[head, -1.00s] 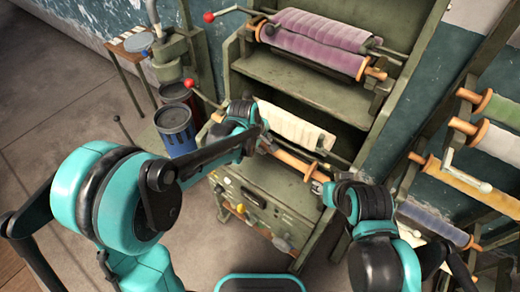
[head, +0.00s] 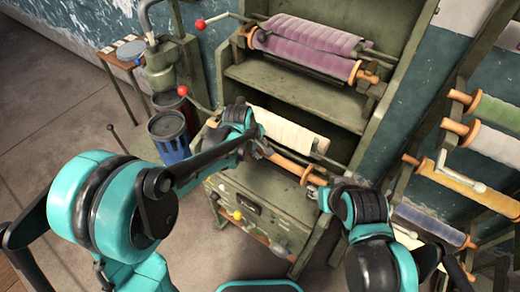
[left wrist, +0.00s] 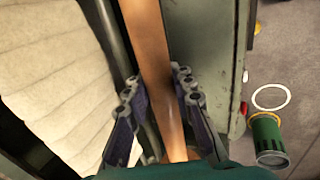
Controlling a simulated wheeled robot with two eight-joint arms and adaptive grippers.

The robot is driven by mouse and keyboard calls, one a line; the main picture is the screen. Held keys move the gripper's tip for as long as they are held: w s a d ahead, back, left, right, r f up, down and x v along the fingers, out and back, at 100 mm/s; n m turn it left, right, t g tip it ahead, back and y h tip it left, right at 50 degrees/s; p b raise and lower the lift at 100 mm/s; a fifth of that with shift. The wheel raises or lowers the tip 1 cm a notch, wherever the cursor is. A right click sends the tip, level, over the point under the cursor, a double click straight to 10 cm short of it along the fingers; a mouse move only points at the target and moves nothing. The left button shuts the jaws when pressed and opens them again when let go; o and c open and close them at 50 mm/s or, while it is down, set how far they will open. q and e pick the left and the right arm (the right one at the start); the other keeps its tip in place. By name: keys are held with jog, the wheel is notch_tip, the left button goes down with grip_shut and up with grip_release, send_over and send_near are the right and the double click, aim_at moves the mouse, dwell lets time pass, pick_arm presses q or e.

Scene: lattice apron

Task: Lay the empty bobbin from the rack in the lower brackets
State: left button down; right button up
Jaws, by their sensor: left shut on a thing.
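The empty bobbin (head: 290,165) is a bare orange-brown wooden bar with a flange near its right end. It is held aslant in front of the lower part of the green machine. My left gripper (head: 262,150) is shut on the bobbin near its left end. In the left wrist view the bar (left wrist: 150,50) runs between the fingers (left wrist: 165,110). My right gripper (head: 318,190) is at the bobbin's right end, by the flange; its grip is too small to make out. The lower brackets are not clearly visible, partly hidden by my left arm and the bobbin.
A cream cloth roll (head: 288,130) lies just behind the bobbin. A purple roll (head: 310,45) sits higher on the machine. The rack (head: 405,180) with several wound bobbins stands at right. A red-knobbed lever (head: 182,90) and a blue bin (head: 169,135) are at left.

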pick_arm(q)
jog(key=shift+f+b, duration=1.05)
jog(key=shift+f, duration=0.3)
jog(key=shift+f, duration=0.2)
jog(key=shift+f+b, duration=0.25)
jog(key=shift+b, duration=0.15)
jog(key=shift+f, duration=0.15)
dwell(0.4)
jog(key=c, duration=1.2)
grip_release()
